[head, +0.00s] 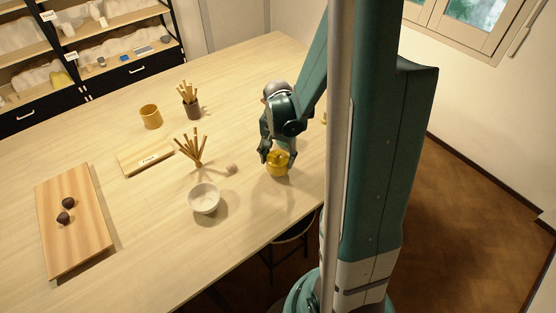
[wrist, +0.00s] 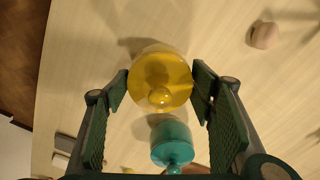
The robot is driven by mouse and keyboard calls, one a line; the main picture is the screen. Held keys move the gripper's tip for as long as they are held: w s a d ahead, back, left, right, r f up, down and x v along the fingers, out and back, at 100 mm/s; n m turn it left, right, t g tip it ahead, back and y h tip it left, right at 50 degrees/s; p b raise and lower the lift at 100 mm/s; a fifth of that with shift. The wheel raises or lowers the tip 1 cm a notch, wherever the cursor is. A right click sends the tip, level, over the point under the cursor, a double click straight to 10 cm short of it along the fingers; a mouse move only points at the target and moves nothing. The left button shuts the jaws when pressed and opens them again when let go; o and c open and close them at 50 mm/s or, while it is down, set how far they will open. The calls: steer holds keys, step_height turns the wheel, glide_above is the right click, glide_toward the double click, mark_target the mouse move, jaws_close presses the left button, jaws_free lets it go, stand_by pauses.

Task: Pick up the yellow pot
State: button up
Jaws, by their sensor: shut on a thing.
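The yellow pot (head: 277,168) is near the right side of the table in the head view. It is round with a knob on top and also shows in the wrist view (wrist: 160,70), seen from above. My gripper (head: 277,156) comes down on it from above. In the wrist view my gripper (wrist: 161,82) has one finger on each side of the pot, with the pads closed against its sides. I cannot tell whether the pot's base touches the table. A teal knobbed pot (wrist: 171,140) stands close by in the wrist view; I cannot make it out in the head view.
A small pinkish ball (head: 232,168) and a white bowl (head: 204,199) lie to the left.

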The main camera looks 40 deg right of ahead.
steer(key=shift+r, duration=4.7)
